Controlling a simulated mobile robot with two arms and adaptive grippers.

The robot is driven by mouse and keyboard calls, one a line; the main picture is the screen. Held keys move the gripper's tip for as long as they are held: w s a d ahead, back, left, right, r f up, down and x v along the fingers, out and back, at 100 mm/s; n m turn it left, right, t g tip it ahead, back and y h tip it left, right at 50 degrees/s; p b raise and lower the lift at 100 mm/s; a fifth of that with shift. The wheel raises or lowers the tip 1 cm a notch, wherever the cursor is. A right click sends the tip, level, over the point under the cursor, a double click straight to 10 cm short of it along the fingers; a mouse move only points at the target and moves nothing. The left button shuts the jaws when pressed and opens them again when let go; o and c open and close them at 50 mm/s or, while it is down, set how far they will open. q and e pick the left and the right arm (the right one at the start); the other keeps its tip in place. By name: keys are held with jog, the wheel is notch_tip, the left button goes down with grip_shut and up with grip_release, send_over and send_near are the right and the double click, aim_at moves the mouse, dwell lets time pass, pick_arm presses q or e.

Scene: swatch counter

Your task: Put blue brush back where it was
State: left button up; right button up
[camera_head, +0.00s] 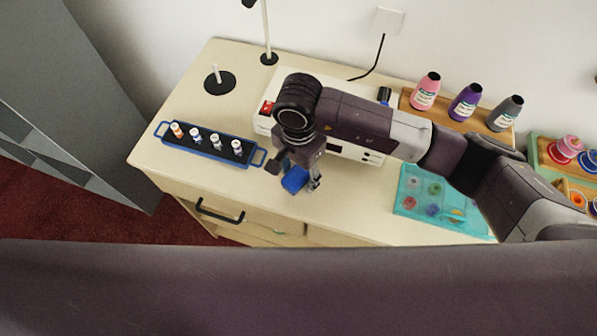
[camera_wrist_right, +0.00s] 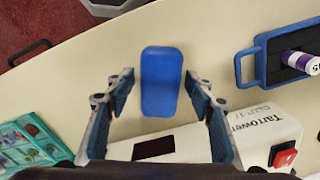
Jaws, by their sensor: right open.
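The blue brush (camera_head: 295,179) is near the front edge of the counter, in front of the white machine. In the right wrist view only a plain blue block shape of the brush (camera_wrist_right: 161,82) shows; no bristles can be made out. My right gripper (camera_head: 293,175) is above it with the jaws open. In the wrist view its fingers (camera_wrist_right: 157,97) are spread to the left and right of the brush, with gaps on both sides. I cannot tell whether the brush lies flat on the counter. My left gripper is not in view.
A blue handled tray (camera_head: 216,158) with several small bottles stands left of my right gripper. The white machine (camera_head: 345,150) is close behind it. A teal case (camera_head: 405,203) lies to the right.

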aim_at(299, 172)
jog(key=shift+r, duration=0.25)
notch_tip(299, 172, up, 12)
jog(key=b, duration=0.4)
jog(key=shift+f, duration=0.1)
